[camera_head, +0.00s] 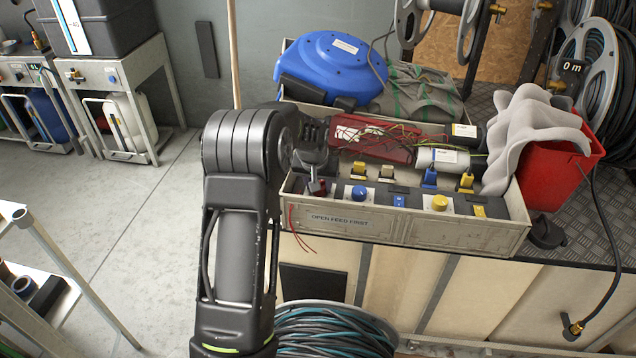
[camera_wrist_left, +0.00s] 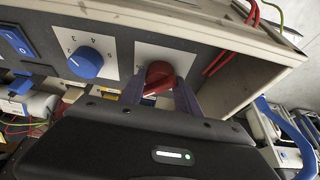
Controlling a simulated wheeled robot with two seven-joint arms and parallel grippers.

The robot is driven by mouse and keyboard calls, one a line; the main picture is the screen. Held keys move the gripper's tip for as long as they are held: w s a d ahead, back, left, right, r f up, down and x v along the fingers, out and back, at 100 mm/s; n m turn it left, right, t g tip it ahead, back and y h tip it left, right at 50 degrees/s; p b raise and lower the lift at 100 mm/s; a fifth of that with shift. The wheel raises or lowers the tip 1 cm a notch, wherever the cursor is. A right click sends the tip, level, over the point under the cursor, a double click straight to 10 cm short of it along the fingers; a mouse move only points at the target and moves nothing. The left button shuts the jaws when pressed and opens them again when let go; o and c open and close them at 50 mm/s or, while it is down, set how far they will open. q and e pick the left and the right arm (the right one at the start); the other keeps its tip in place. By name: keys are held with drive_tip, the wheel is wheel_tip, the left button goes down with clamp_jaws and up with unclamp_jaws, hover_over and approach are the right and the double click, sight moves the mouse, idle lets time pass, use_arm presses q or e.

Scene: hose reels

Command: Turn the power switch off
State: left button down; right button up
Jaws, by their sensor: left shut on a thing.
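The red rotary switch (camera_wrist_left: 158,76) sits on a white plate at the end of the control panel in the left wrist view. It also shows small and partly covered in the head view (camera_head: 320,187). My left gripper (camera_wrist_left: 160,88) has its two fingers on either side of the red switch and is shut on it. In the head view my left gripper (camera_head: 315,185) reaches down into the panel's left end. The markings around the red switch are mostly hidden. My right gripper is not in view.
The panel lies in a grey box (camera_head: 375,230) marked "OPEN FEED FIRST". Beside the red switch are a blue knob (camera_head: 358,193) and a yellow knob (camera_head: 439,203). Red wires (camera_head: 297,232) hang over the box's front left. A red bucket (camera_head: 560,165) stands at right.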

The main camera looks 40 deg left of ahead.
use_arm(q)
drive_tip(key=n, duration=0.1)
drive_tip(key=n+y, duration=0.1)
drive_tip(key=n, duration=0.1)
drive_tip(key=n+g, duration=0.1)
drive_tip(key=shift+w+d+n+y, duration=0.2)
drive_tip(key=shift+d+n+y, duration=0.05)
drive_tip(key=shift+n+y, duration=0.05)
drive_tip(key=n, duration=0.2)
drive_tip(key=n+g, duration=0.1)
drive_tip(key=n, duration=0.1)
drive_tip(key=shift+w+n+g+y, duration=0.1)
drive_tip(key=shift+n+g+y, duration=0.2)
drive_tip(key=shift+n+y, duration=0.1)
drive_tip(key=shift+r, duration=0.1)
drive_tip(key=c, duration=0.9)
unclamp_jaws()
drive_tip(key=w+v, duration=0.1)
drive_tip(key=v, duration=0.6)
drive_tip(key=shift+s+r, duration=0.35)
drive_tip(key=shift+s, duration=0.2)
drive_tip(key=shift+d, duration=0.1)
